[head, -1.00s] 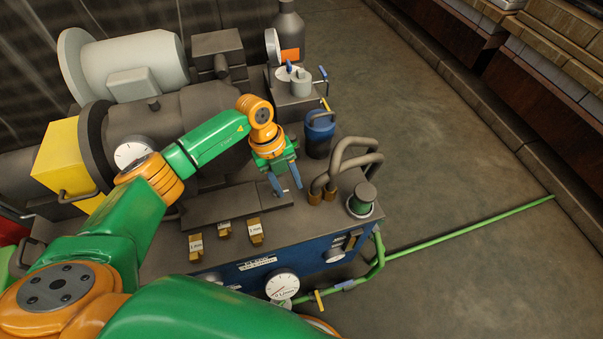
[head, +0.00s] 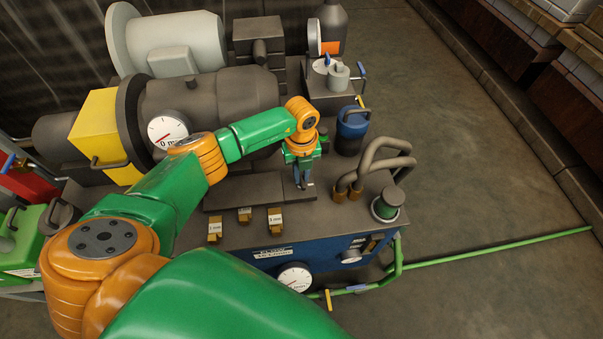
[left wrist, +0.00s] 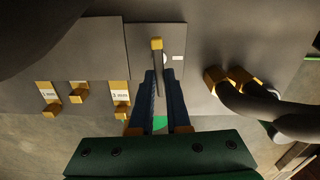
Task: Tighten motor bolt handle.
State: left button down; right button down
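My left gripper (head: 304,180) points down over the dark plate at the front of the motor (head: 215,100), a large dark cylinder with a round gauge (head: 168,129) reading 0 mm. In the left wrist view, its two blue fingers (left wrist: 160,75) stand a narrow gap apart. A thin dark handle with a yellow tip (left wrist: 156,43) shows in line with that gap, reaching past the fingertips; I cannot tell whether the fingers touch it. In the head view the gripper hides this handle. My right gripper is out of view.
Yellow-brown tagged blocks (head: 275,221) sit on the left front of the bench. Bent grey pipes (head: 372,165) rise close to the gripper's right, with a blue canister (head: 351,131) behind. A green pipe (head: 490,250) runs along the floor.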

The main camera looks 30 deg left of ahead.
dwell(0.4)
pick_arm(q)
jog(key=m+b, duration=0.1)
jog(key=m, duration=0.3)
jog(key=shift+s+a+m, duration=0.1)
jog(key=shift+a+m, duration=0.05)
jog(key=shift+m, duration=0.15)
jog(key=m+b, duration=0.1)
jog(key=m, duration=0.3)
jog(key=shift+a+f+m, duration=0.1)
jog(key=shift+a+m, duration=0.05)
jog(key=shift+m, duration=0.15)
jog(key=m+b, duration=0.2)
jog(key=m, duration=0.3)
jog(key=shift+a, duration=0.2)
jog(key=shift+a+m+b, duration=0.1)
jog(key=shift+m+b, duration=0.75)
jog(key=shift+m, duration=1.65)
